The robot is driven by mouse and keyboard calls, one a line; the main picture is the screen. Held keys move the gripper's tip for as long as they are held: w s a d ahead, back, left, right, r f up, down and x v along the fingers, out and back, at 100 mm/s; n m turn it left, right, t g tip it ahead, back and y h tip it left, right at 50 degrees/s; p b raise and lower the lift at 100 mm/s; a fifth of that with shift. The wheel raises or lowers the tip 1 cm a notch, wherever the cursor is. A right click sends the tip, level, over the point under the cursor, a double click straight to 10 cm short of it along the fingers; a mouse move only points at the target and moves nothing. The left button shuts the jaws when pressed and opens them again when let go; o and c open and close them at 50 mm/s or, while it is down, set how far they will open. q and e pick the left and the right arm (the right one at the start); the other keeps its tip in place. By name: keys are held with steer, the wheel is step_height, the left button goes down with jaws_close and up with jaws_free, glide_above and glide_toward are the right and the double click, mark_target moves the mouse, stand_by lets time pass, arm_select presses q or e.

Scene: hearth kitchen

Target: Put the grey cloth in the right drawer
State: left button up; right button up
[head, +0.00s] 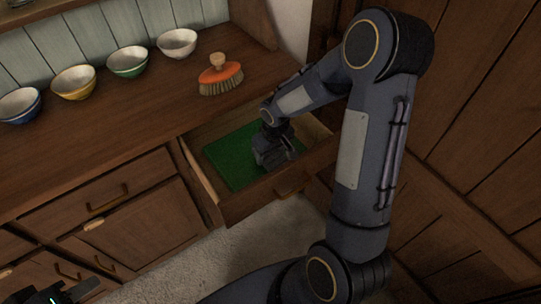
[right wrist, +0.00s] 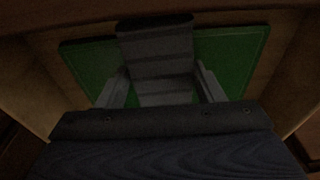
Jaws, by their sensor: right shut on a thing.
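The right drawer (head: 262,206) is pulled open, with its handle on the front. My right gripper (head: 270,148) reaches down into it from above. In the right wrist view, the grey cloth (right wrist: 155,42) is a folded, dark-striped piece between the two fingers of my right gripper (right wrist: 163,88), which is shut on it. The cloth is over a flat green sheet (head: 228,158) inside the drawer; I cannot tell whether it touches it. In the head view the cloth is hard to tell from the dark gripper. My left gripper (head: 68,294) shows only partly at the bottom left edge.
An orange brush (head: 221,75) stands on the wooden counter (head: 130,110) behind the drawer. Several bowls, including a green one (head: 127,61) and a white one (head: 177,43), line the back. A closed drawer (head: 95,206) is to the left. A wooden wall rises at right.

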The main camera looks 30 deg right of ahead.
mark_target(271, 155)
steer(key=shift+f, duration=0.9)
steer(key=shift+f+b, duration=0.6)
steer(key=shift+b, duration=0.15)
steer(key=o, duration=0.9)
steer(key=shift+o, duration=0.2)
steer(key=shift+r, duration=0.15)
